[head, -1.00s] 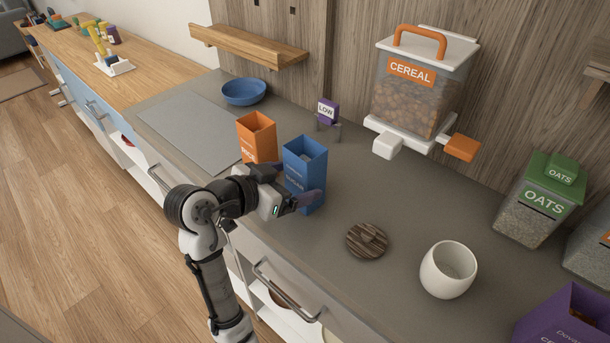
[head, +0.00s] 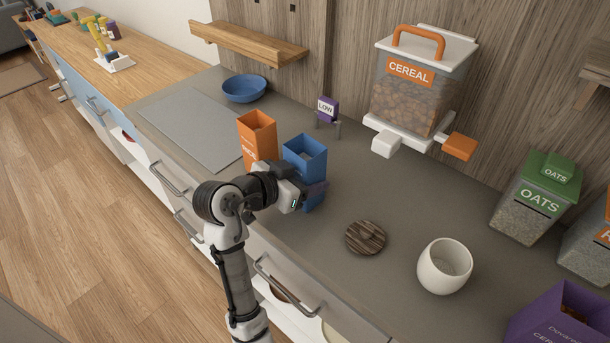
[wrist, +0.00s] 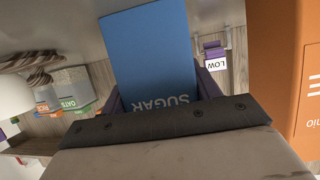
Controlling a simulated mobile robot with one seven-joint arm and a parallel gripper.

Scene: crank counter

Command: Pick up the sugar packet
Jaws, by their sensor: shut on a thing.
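The sugar packet is the blue, open-topped box (head: 305,155) on the counter, right of the orange box in the head view. In the wrist view its blue face with the word SUGAR (wrist: 150,65) fills the middle, upside down. My gripper (head: 316,192) is at the packet's near side and is shut on it, with a dark finger on each side in the wrist view. The packet looks upright. My gripper hides its lower part, so I cannot tell whether its base touches the counter.
An orange box (head: 257,137) stands close on the left. A striped round coaster-like disc (head: 365,237) and a white cup (head: 444,267) are to the right. A cereal dispenser (head: 418,85) and a purple LOW sign (head: 327,108) are behind. A blue bowl (head: 244,89) sits farther back left.

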